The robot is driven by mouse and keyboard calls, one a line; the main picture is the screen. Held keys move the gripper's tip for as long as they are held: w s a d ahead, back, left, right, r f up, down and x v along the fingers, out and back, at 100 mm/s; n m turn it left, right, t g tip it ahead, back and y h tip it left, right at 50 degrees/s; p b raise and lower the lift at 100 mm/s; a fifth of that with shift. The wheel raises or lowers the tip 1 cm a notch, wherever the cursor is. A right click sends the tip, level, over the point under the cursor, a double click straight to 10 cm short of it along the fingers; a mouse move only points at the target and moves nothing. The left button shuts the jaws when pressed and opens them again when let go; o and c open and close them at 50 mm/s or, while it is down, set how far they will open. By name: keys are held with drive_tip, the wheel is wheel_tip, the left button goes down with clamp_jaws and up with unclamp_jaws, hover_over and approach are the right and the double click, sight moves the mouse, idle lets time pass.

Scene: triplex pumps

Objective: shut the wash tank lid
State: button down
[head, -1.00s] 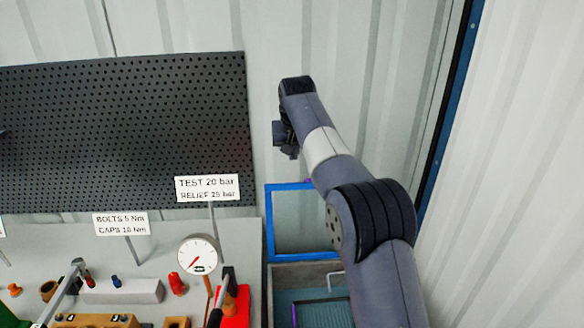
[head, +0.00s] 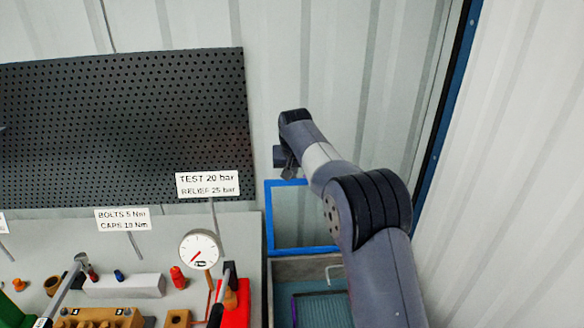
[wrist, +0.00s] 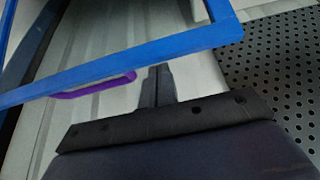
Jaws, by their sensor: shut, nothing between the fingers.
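The wash tank lid, a blue frame with a clear-looking pane (head: 270,225), stands raised at the back of the tank in the head view. Its blue bar (wrist: 120,68) crosses the wrist view, with a purple handle (wrist: 95,86) along it. The grey wash tank (head: 318,270) is open below, with a teal inside partly hidden by my arm. My gripper (head: 288,168) is at the lid's top edge, near its left corner. In the wrist view its fingers (wrist: 158,76) are shut and empty, their tips close to the blue bar. I cannot tell whether they touch it.
A grey bench (head: 240,235) with a gauge (head: 199,249), a red block (head: 236,305), signs and tools lies left of the tank. A black pegboard (head: 120,130) hangs behind it. A corrugated wall stands close behind the lid and to the right.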

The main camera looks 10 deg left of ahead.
drive_tip(key=shift+s+r, duration=0.15)
drive_tip(key=shift+s, duration=0.2)
drive_tip(key=shift+d, duration=0.1)
